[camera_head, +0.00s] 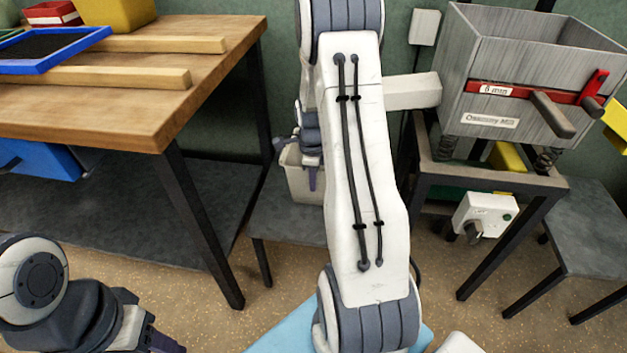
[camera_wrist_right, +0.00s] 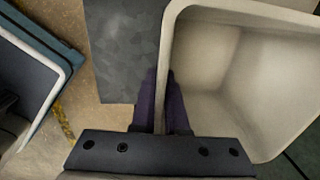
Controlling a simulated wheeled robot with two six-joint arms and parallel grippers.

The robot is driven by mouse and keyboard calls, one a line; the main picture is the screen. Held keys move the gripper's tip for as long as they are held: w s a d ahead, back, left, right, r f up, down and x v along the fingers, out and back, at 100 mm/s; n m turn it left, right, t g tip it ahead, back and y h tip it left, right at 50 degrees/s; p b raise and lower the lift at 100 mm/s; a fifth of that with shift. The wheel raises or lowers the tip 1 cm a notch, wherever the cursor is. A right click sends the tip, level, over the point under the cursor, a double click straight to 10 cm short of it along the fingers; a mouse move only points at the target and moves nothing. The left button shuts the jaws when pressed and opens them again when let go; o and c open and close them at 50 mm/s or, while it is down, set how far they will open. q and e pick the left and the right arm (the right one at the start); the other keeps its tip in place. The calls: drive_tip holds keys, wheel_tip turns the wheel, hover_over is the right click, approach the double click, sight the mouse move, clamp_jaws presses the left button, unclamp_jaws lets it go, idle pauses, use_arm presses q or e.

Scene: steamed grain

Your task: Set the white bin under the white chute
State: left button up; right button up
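The white bin (camera_head: 303,184) is partly hidden behind my right arm, over a low grey stand left of the mill. In the right wrist view the bin (camera_wrist_right: 232,65) is empty inside. My right gripper (camera_head: 313,172) is at its rim; in the wrist view its purple fingers (camera_wrist_right: 162,105) close on both sides of one wall. Whether the bin touches the stand is unclear. The white chute (camera_head: 414,91) sticks out left from the grey mill, its left end hidden by my arm, above and right of the bin. My left gripper (camera_head: 160,343) is at the bottom left, its fingers mostly cut off.
The low grey stand (camera_head: 285,222) is between the wooden table (camera_head: 130,100) and the mill's frame (camera_head: 490,180). The grey mill hopper (camera_head: 530,60) has a red lever bar. A yellow chute (camera_head: 615,122) and another low grey stand (camera_head: 590,230) are on the right.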

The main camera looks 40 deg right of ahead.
drive_tip(key=shift+o, duration=0.9)
wheel_tip(320, 180, up, 12)
drive_tip(key=p, duration=0.5)
drive_tip(key=a+r+n, duration=0.3)
drive_tip(key=a+n, duration=0.4)
drive_tip(key=a, duration=0.4)
drive_tip(key=s+a+r+n, duration=0.2)
drive_tip(key=a+n, duration=0.3)
drive_tip(key=a, duration=0.1)
drive_tip(key=s+a+r+n, duration=0.1)
drive_tip(key=s+a+n, duration=0.1)
drive_tip(key=a+n, duration=0.35)
drive_tip(key=s+a+r+n+y, duration=0.1)
drive_tip(key=s+a+r+n, duration=0.1)
drive_tip(key=s+a+n, duration=1.1)
drive_tip(key=s+n, duration=0.4)
drive_tip(key=n, duration=0.1)
drive_tip(key=shift+s+g+y, duration=0.25)
drive_tip(key=shift+g+y, duration=0.05)
